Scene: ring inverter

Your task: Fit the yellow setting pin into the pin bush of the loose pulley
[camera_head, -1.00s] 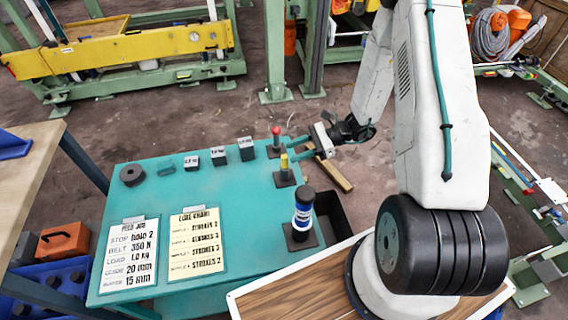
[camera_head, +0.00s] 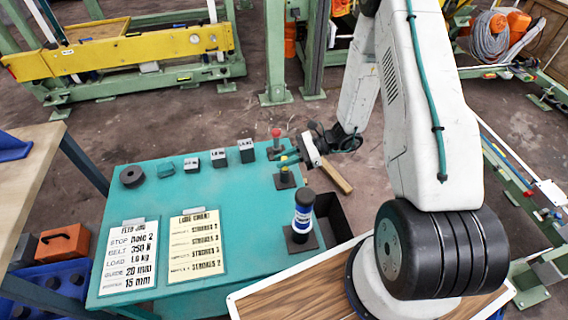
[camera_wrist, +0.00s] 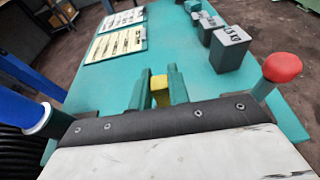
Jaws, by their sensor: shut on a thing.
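The yellow setting pin (camera_head: 284,160) stands at the right edge of the teal table, over a small black base (camera_head: 285,181). My gripper (camera_head: 287,160) reaches in from the right and is shut on the pin's top. In the wrist view the yellow pin (camera_wrist: 160,91) sits between the two teal fingers of my gripper (camera_wrist: 160,87). Its lower part is hidden there, and I cannot tell if it is clear of its base. I cannot make out a loose pulley with a pin bush for certain in either view.
A red-knobbed pin (camera_head: 276,133) stands close behind, also in the wrist view (camera_wrist: 282,67). A black bottle-like post with a blue-white band (camera_head: 303,214) stands in front. Weight blocks (camera_head: 218,158), a black disc (camera_head: 132,176) and two sheets (camera_head: 195,243) lie on the table (camera_head: 225,205).

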